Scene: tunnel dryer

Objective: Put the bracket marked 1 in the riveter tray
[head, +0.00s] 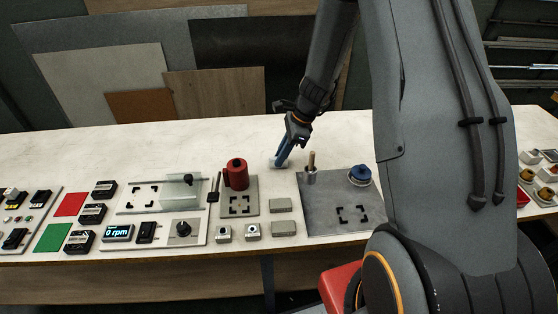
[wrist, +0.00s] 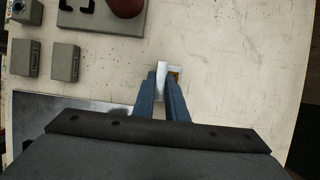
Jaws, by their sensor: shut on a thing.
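My gripper (head: 280,160) is shut on a small pale metallic piece, low over the white bench behind the grey plate. In the wrist view the blue fingers (wrist: 163,85) pinch this piece (wrist: 162,68), with a small yellowish patch at its right side. I cannot read a number on it, and the fingers hide part of it. I cannot tell whether it touches the bench. No tray is clearly labelled for the riveter. A grey plate (head: 328,222) with black corner marks carries an upright metal post (head: 311,172) and a blue round part (head: 360,175).
A red cylinder (head: 236,174) stands on a smaller marked grey pad (head: 239,211). Several small grey blocks (head: 281,205) lie in front. Small trays (head: 541,175) with parts stand far right. The bench behind the pads is clear.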

